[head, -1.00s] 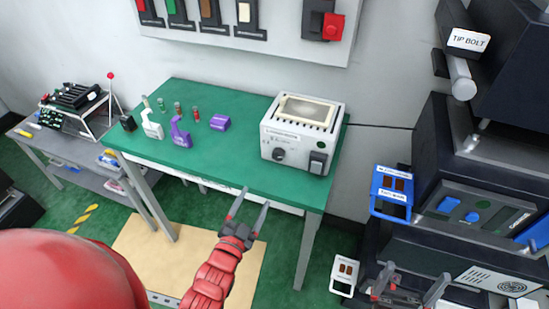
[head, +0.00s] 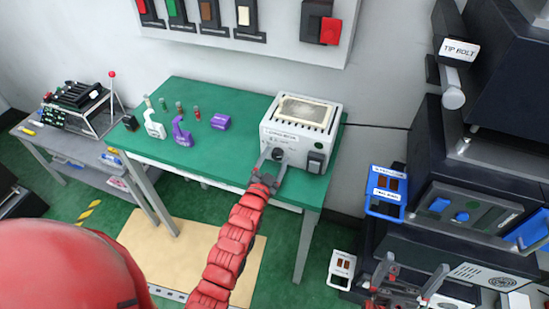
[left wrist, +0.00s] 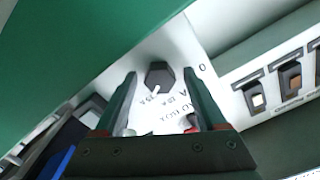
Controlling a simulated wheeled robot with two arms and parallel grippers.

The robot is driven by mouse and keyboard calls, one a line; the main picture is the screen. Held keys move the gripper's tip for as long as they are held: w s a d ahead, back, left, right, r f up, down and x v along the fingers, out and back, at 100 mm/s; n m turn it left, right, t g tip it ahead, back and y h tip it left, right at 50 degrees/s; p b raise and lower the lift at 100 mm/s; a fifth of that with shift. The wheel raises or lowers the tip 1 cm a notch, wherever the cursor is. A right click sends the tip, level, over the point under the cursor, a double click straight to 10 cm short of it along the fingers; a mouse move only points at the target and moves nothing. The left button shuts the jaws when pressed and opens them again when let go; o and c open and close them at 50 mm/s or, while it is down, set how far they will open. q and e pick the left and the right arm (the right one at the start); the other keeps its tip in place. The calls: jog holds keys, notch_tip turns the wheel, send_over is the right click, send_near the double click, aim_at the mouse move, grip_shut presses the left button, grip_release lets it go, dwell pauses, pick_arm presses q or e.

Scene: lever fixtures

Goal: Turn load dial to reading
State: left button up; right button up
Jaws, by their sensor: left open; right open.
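The load dial (head: 278,154) is a dark knob on the front of a white box-shaped unit (head: 271,133) on the green table. In the left wrist view the dial (left wrist: 158,76) is a dark many-sided knob with a white pointer mark; printed figures beside it are too blurred to read fully. My left gripper (head: 270,160) is open in front of the unit, its fingers on either side of the dial. In the left wrist view the two fingertips (left wrist: 158,75) flank the knob with gaps visible. My right gripper (head: 408,278) is open at the lower right, away from the dial.
A dark switch (head: 315,163) sits right of the dial on the unit. Purple and white pieces (head: 181,131) stand on the green table (head: 235,97) to the left. Dark machines (head: 450,160) with a blue-framed holder (head: 386,192) stand at the right.

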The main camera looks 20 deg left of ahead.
pick_arm(q)
grip_shut()
jog(key=shift+f, duration=0.1)
dwell(0.3)
jog(key=n+b, duration=0.2)
jog(key=shift+f+b, duration=0.25)
jog(key=shift+b, duration=0.05)
jog(key=n+b, duration=0.4)
jog(key=n, duration=0.1)
jog(key=shift+n, duration=0.4)
jog(key=n+b, duration=0.2)
jog(key=n, duration=0.1)
jog(key=shift+d+r+n, duration=0.1)
jog(key=shift+d+n, duration=0.05)
jog(key=shift+n, duration=0.15)
jog(key=n+b, duration=0.1)
jog(key=n, duration=0.3)
jog(key=shift+r, duration=0.15)
jog(key=shift+d+n, duration=0.1)
jog(key=shift+n, duration=0.2)
